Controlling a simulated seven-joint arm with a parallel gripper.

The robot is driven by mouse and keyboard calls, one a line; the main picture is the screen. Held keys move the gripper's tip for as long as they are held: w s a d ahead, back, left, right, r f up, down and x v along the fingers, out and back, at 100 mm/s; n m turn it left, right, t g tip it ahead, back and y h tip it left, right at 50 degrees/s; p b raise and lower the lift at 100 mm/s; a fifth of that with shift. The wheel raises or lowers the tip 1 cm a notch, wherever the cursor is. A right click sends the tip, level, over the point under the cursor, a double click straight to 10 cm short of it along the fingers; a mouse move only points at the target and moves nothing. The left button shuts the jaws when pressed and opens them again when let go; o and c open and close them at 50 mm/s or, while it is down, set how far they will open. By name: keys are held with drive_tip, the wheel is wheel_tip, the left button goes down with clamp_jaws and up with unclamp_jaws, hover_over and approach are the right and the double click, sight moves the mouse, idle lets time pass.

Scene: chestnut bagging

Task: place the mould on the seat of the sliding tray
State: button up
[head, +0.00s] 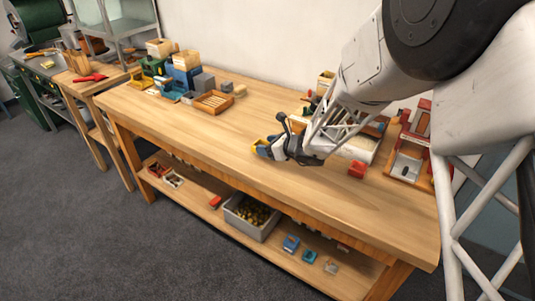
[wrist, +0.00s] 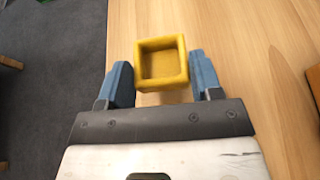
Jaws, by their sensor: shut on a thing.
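The mould (wrist: 162,88) is a yellow, square, open-topped box with an empty hollow. My gripper (wrist: 161,76) is shut on it, with a blue finger on either side. In the head view my gripper (head: 266,150) is over the front part of the workbench, and the yellow mould (head: 259,143) shows only in part at its tip. A red and wooden fixture with a grey channel (head: 406,167) stands at the bench's right end, away from my gripper. It looks like the sliding tray's place, but its seat is not clear.
A red block (head: 357,169) lies on the workbench (head: 230,133) in front of that fixture. Blocks and a wooden tray (head: 214,101) stand at the back left. A grey bin (head: 251,215) of chestnuts is on the lower shelf. The bench's left middle is clear.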

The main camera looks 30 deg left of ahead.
sight(268, 161)
drive_tip(key=shift+f, duration=0.1)
drive_tip(key=shift+f, duration=1.7)
drive_tip(key=shift+f, duration=0.15)
drive_tip(key=o, duration=1)
drive_tip(key=shift+c, duration=0.2)
drive_tip(key=shift+d+r, duration=0.15)
drive_tip(key=shift+r, duration=0.05)
drive_tip(key=shift+v, duration=5.9)
